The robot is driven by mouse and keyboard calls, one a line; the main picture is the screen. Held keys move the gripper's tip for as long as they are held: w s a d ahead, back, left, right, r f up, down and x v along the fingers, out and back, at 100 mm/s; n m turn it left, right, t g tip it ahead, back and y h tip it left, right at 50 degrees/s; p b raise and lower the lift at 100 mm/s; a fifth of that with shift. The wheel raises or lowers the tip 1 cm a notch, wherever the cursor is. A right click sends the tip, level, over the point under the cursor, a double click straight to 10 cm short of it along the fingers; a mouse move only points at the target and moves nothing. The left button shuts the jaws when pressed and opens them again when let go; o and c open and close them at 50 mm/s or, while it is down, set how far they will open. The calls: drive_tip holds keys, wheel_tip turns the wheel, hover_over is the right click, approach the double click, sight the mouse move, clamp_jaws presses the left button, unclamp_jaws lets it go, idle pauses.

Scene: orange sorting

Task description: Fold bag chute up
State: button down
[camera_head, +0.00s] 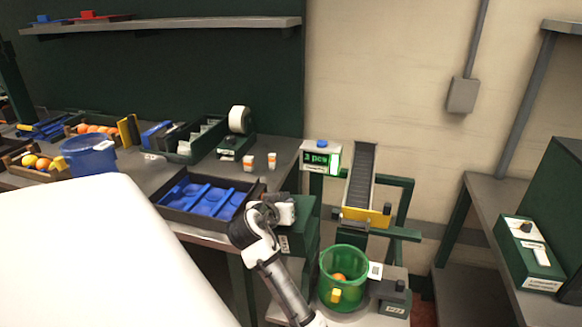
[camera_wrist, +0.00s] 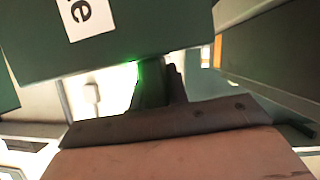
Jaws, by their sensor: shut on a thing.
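My gripper (camera_head: 284,208) is beside the right end of the blue-lined tray, in front of a dark green box (camera_head: 292,238). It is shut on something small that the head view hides. In the wrist view, a brownish panel (camera_wrist: 180,158) with a dark riveted edge strip (camera_wrist: 165,122) fills the bottom, close to the camera. It looks like the bag chute, but I cannot tell for sure. A dark upright piece (camera_wrist: 152,85) stands behind the strip. A green block with a white label (camera_wrist: 85,18) hangs above. The fingertips cannot be made out.
Right of my gripper, a sloping conveyor (camera_head: 362,175) with a yellow end plate (camera_head: 362,217) stands by a counter reading "3 pcs" (camera_head: 318,159). Below it, a green bucket (camera_head: 344,290) holds an orange. A black tray with blue pads (camera_head: 222,220) lies to the left.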

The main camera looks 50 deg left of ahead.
drive_tip(key=shift+s+a+f, duration=0.1)
drive_tip(key=shift+a+f, duration=0.05)
drive_tip(key=shift+f, duration=0.1)
drive_tip(key=c, duration=1.4)
unclamp_jaws()
drive_tip(key=shift+a, duration=0.15)
drive_tip(key=shift+o, duration=0.2)
drive_tip(key=b+v, duration=0.2)
drive_tip(key=v, duration=1.2)
drive_tip(key=shift+b, duration=0.35)
drive_tip(key=shift+r, duration=0.1)
